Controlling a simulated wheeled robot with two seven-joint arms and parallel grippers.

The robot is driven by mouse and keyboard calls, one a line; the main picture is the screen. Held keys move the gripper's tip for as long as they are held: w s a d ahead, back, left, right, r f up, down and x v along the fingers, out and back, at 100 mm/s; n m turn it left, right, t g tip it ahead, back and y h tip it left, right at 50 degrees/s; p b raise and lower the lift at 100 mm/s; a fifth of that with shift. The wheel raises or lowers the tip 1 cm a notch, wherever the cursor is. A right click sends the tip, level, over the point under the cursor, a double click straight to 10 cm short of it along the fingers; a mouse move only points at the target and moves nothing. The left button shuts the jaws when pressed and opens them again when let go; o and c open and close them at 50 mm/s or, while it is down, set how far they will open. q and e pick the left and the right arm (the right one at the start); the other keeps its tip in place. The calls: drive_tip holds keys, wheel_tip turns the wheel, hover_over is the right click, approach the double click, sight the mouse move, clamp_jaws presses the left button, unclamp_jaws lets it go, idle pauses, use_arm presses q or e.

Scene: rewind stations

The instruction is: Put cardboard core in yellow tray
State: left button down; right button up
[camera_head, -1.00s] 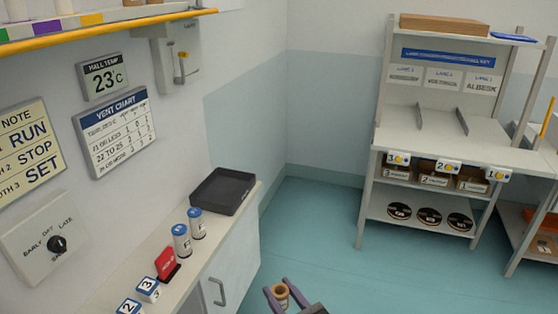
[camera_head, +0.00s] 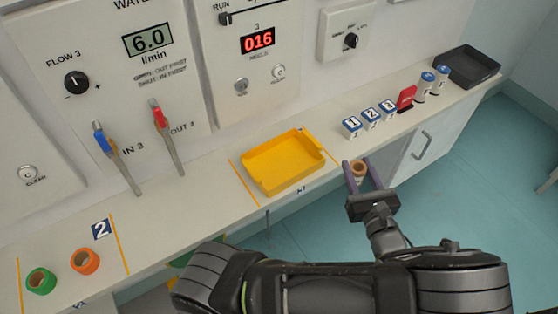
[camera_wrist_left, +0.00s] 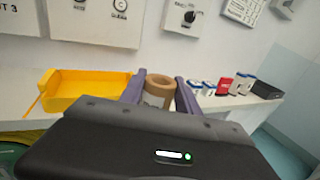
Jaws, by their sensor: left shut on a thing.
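The cardboard core (camera_head: 358,168) is a short brown tube. My left gripper (camera_head: 359,171) is shut on it, with one purple finger on each side, and holds it upright in front of the counter's edge. The core also shows in the left wrist view (camera_wrist_left: 158,91) between the fingers (camera_wrist_left: 160,93). The yellow tray (camera_head: 262,184) lies empty on the counter, to the left of the gripper, between two orange lines. It also shows at the left of the wrist view (camera_wrist_left: 58,104). My right gripper is in neither view.
Numbered blocks (camera_head: 370,117), a red sign (camera_head: 406,97), blue-capped containers (camera_head: 424,87) and a black tray (camera_head: 468,66) line the counter to the right. Green (camera_head: 41,281) and orange (camera_head: 85,261) spools stand at the left. Blue (camera_head: 102,142) and red (camera_head: 158,118) levers project from the wall.

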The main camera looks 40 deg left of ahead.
use_arm(q)
wheel_tip(320, 180, up, 2)
drive_tip(key=n+g+y+b, duration=0.2)
drive_tip(key=n+g+b, duration=0.1)
drive_tip(key=b, duration=0.4)
hover_over(301, 164)
drive_tip(key=shift+r, duration=0.2)
drive_tip(key=shift+f, duration=0.1)
drive_tip(key=shift+f+b, duration=0.55)
drive_tip(key=shift+f, duration=2.5)
drive_tip(key=shift+f, duration=1.9)
drive_tip(key=shift+f, duration=0.1)
